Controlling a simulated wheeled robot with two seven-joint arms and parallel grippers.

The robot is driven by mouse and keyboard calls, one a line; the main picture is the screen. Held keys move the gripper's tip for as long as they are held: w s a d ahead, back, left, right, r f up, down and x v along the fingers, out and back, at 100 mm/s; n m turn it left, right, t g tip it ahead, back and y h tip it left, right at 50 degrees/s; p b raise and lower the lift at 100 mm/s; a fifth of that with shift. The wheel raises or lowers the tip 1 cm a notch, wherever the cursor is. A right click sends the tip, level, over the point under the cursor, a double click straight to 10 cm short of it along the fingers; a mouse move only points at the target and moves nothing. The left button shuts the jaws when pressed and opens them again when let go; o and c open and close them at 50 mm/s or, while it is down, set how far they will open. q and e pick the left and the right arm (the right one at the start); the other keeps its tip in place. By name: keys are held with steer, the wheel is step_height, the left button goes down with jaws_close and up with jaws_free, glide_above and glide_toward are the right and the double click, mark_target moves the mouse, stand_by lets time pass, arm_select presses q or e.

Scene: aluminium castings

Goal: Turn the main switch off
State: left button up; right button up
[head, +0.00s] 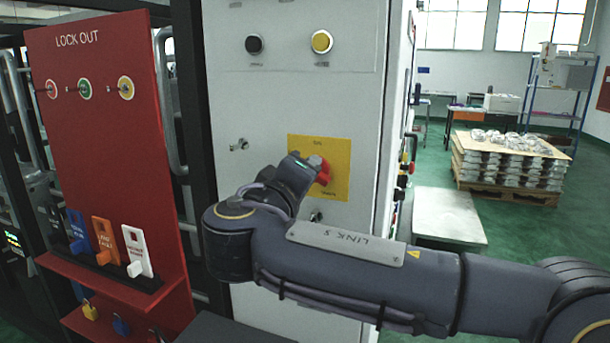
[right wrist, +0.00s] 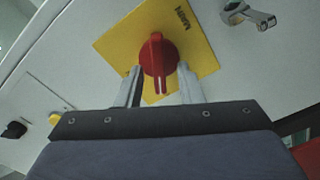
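The main switch is a red rotary knob (head: 323,173) on a yellow plate (head: 336,150) on the grey cabinet door. In the right wrist view the red knob (right wrist: 158,56) sits on the yellow plate (right wrist: 115,45), with part of the word MAIN readable. My right gripper (head: 312,166) is at the knob, and my wrist hides part of the plate in the head view. In the right wrist view its two fingers (right wrist: 159,88) stand apart, one on each side of the knob's grip, with visible gaps. My left gripper is not in view.
A red lock-out board (head: 105,130) with padlocks and tags stands left of the cabinet. Black (head: 254,44) and yellow (head: 322,41) buttons are above the switch. A metal latch (head: 239,145) sits left of the plate. A pallet of castings (head: 508,165) stands at back right.

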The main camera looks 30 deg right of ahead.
steer(key=b+v, duration=0.1)
steer(key=v, duration=0.6)
steer(key=shift+s+a+b, duration=0.25)
steer(key=shift+a+b, duration=0.05)
